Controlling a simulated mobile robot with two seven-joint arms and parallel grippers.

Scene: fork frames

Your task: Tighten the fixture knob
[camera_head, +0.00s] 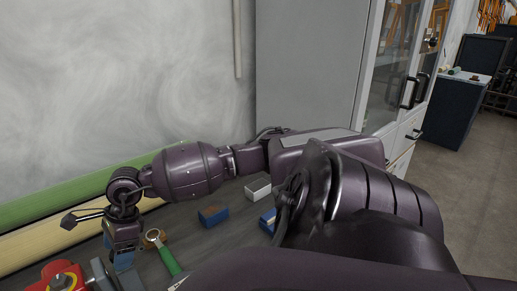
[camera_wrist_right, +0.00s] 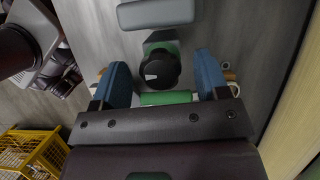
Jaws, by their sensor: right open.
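The fixture knob (camera_wrist_right: 160,72) is a round black knob with a white mark, seen in the right wrist view on a green fixture (camera_wrist_right: 165,47). My right gripper (camera_wrist_right: 162,68) is open, its two blue fingers standing on either side of the knob with a gap on each side. In the head view my right gripper (camera_head: 122,260) points down over the workbench at the lower left; the knob cannot be made out there. My left gripper is not in view.
A green-handled tool (camera_head: 166,258) lies right of the gripper; a red object (camera_head: 62,277) is left. A grey bar (camera_wrist_right: 156,13) is beyond the knob. A yellow crate (camera_wrist_right: 32,153) shows lower left.

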